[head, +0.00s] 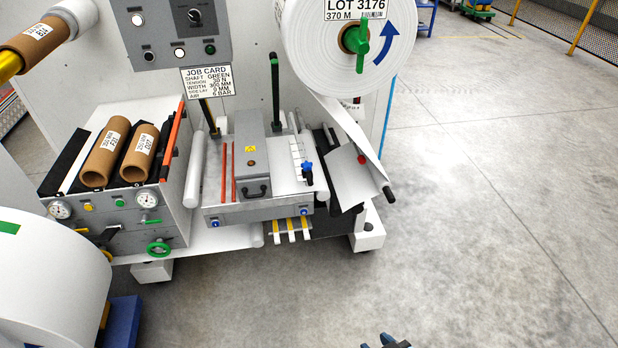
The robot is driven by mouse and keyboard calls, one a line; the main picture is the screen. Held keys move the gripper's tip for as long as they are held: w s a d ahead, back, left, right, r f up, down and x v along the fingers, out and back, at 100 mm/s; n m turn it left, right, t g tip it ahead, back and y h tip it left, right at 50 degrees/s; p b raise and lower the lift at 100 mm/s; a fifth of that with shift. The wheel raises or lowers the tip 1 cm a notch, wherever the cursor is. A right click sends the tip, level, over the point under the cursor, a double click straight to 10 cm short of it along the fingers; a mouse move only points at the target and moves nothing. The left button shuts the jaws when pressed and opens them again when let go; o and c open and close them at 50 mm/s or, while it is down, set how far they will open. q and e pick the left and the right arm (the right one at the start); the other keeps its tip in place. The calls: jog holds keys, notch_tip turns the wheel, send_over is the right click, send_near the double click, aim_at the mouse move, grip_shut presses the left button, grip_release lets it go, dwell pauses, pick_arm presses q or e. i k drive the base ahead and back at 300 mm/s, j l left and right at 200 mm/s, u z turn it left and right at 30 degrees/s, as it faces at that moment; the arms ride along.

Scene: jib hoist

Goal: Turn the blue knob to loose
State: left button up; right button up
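The blue knob (308,167) is small and sits at the right side of the machine's flat grey bed, beside a white scale strip (297,160). Its loose or tight setting is too small to read. A dark grey and blue tip of what appears to be my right gripper (388,342) just enters at the bottom edge, right of centre. It is well apart from the knob, over the floor, and most of it is cut off. Whether it is open or shut does not show. My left gripper is not in view.
A large white roll (330,65) with a green handle hangs above right of the bed. Cardboard cores (105,155) lie at left, above gauges and a green valve wheel (158,247). Another white roll (50,280) stands at lower left. Grey floor (480,220) at right is clear.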

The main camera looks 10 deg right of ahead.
aim_at(307, 166)
jog(key=i+j, duration=0.2)
jog(key=i, duration=0.15)
jog(key=i+j, duration=0.25)
jog(key=i+z, duration=0.1)
jog(key=z, duration=1.55)
